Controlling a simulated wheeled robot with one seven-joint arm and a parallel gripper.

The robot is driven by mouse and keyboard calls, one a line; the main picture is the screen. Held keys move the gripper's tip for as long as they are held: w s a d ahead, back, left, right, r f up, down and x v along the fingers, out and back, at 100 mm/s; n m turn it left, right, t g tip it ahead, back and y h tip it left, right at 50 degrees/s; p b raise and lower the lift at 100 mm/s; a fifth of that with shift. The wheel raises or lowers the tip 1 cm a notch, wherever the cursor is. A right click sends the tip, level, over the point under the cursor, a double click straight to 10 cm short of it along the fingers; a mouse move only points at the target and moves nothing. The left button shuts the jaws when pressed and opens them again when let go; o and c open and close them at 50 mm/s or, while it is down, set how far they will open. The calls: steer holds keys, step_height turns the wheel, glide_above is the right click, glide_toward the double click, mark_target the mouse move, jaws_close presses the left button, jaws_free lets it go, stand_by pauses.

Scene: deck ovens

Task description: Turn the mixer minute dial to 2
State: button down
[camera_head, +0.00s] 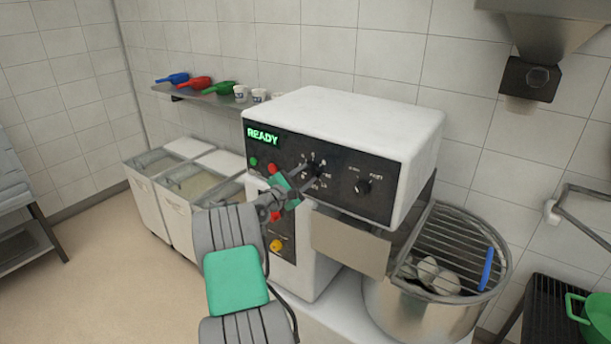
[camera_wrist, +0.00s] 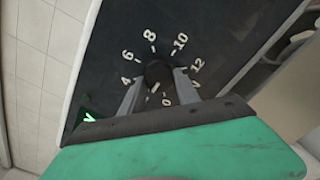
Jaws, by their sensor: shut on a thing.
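The mixer (camera_head: 340,125) is a white machine with a black control panel and a lit READY display (camera_head: 263,136). The minute dial (camera_wrist: 158,73) is a round black knob ringed by white numbers; 0, 4, 6, 8, 10 and 12 can be read in the wrist view. The 2 is not readable, near my left finger. My gripper (camera_wrist: 160,84) has a finger on each side of the dial and is shut on it. In the head view my gripper (camera_head: 308,178) reaches the panel and partly covers the dial. I cannot make out where the dial's pointer stands.
Another black knob (camera_head: 363,186) sits right of the dial. Green and red buttons (camera_head: 273,168) lie to its left. A mixing bowl (camera_head: 425,305) with a wire guard (camera_head: 455,240) stands below right. A shelf (camera_head: 215,98) with colored scoops and cups is behind, above white bins (camera_head: 160,215).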

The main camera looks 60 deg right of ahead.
steer(key=shift+r, duration=0.1)
steer(key=c, duration=0.9)
jaws_free()
steer(key=w+a+b, duration=0.1)
steer(key=a+b, duration=0.1)
steer(key=a, duration=0.5)
steer(key=shift+a, duration=0.35)
steer(key=shift+w, duration=0.1)
